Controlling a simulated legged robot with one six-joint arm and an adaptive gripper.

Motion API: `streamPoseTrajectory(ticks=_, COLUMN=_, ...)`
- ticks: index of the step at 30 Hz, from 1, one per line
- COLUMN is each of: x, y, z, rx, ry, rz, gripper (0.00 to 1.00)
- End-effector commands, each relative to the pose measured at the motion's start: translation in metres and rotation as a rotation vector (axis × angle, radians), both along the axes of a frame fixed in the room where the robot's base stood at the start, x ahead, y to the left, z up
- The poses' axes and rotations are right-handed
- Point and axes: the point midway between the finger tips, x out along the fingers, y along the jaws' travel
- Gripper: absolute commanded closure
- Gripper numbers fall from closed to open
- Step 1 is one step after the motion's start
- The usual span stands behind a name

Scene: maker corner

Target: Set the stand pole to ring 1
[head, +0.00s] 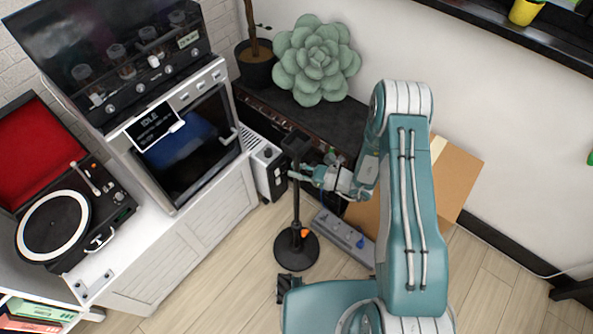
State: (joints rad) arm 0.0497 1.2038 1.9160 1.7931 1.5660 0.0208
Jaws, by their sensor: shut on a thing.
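A black stand with a round base (297,251) is on the wooden floor left of my arm. Its thin dark stand pole (296,205) rises upright to a wider black block at the top. A small orange part (304,233) shows low on the stand, near the base. My gripper (298,174) reaches in from the right and is shut on the pole, just below the top block. The finger contact is small in the picture. I cannot make out any ring marks or numbers on the pole.
A grey power strip (343,236) lies right of the stand. A cardboard box (456,178) is behind my arm. A white cabinet (183,243) with an oven (187,140) and a record player (70,215) stands left. Bare floor (225,275) lies left of the base.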

Motion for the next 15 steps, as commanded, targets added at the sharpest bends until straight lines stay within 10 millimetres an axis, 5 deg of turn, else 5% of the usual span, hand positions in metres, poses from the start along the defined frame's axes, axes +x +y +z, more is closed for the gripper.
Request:
streamPoseTrajectory(ticks=1, x=0.0022, y=-0.0001, z=0.002, rx=0.003, ry=-0.006, rz=-0.002, gripper=1.0)
streamPoseTrajectory(ticks=2, x=0.0022, y=-0.0001, z=0.002, rx=0.003, ry=-0.006, rz=-0.002, gripper=0.61)
streamPoseTrajectory(ticks=3, x=0.002, y=-0.0002, z=0.0018, rx=0.003, ry=-0.006, rz=-0.002, gripper=0.43)
streamPoseTrajectory(ticks=4, x=0.0019, y=-0.0001, z=0.0016, rx=0.004, ry=-0.005, rz=-0.002, gripper=0.38)
streamPoseTrajectory(ticks=15, x=0.0005, y=-0.0014, z=0.0, rx=0.001, ry=-0.001, rz=-0.002, gripper=0.38)
